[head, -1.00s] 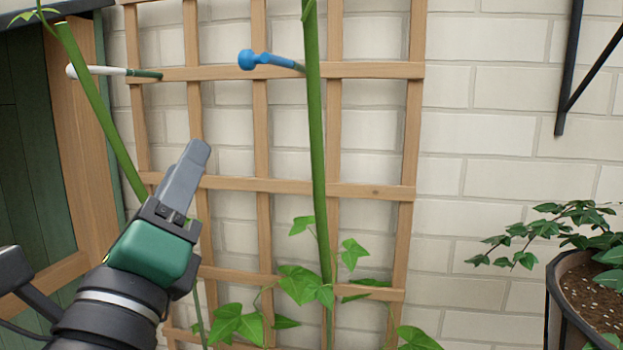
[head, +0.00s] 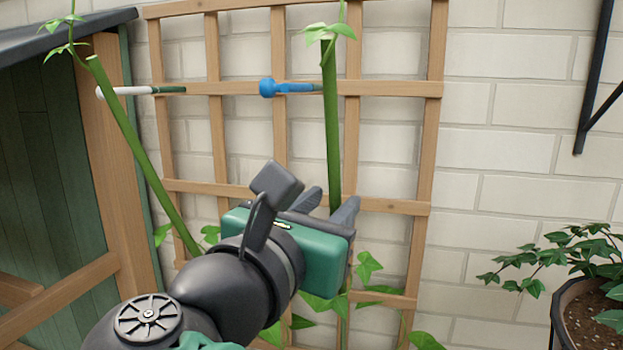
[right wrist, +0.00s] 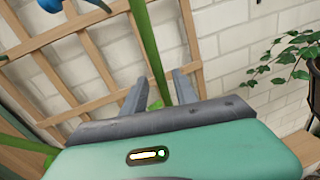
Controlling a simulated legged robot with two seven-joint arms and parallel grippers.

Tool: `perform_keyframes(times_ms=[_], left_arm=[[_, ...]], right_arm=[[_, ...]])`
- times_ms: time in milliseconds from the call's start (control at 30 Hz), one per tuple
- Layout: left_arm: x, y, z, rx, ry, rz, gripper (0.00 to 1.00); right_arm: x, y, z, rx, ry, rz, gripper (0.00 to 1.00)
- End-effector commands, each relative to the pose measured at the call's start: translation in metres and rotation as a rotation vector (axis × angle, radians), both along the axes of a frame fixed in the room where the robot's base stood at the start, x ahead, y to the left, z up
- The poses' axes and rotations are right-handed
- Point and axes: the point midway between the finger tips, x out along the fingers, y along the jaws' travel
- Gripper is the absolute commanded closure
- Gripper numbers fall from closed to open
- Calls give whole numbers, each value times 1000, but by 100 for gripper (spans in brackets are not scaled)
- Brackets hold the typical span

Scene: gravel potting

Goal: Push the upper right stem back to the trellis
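The upper right stem (head: 332,120) is a thick green stalk with a cut top and small leaves, standing almost upright before the wooden trellis (head: 400,89). My right gripper (head: 327,200) is at its lower part, with one finger on each side. In the right wrist view the stem (right wrist: 148,45) also runs down between the two parted fingers of the gripper (right wrist: 159,92). I cannot tell whether either finger touches it. A blue-headed tie (head: 285,88) sits on the upper slat beside the stem. My left gripper is out of view.
A left stem (head: 130,140) leans outward, with a white-headed tie (head: 125,91) near it. A green wooden shed (head: 50,160) stands at the left. A potted plant (head: 575,290) and a black bracket (head: 596,80) are at the right, by the brick wall.

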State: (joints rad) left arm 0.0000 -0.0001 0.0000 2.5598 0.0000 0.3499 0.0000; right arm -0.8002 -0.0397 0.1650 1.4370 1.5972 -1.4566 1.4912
Motion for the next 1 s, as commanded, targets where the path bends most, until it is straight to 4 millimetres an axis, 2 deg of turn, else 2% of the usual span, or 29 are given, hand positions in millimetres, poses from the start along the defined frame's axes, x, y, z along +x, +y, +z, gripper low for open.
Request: perform_keyframes(times_ms=[33, 133, 400, 667, 1000], left_arm=[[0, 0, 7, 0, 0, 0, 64], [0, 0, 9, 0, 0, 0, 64], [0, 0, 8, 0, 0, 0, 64], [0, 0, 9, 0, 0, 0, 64], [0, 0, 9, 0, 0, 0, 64]], right_arm=[[6, -3, 3, -3, 2, -2, 66], [15, -8, 1, -1, 2, -2, 66], [17, -8, -1, -2, 1, 0, 66], [17, -8, -1, -2, 1, 1, 98], [17, -8, 0, -2, 0, 1, 100]])
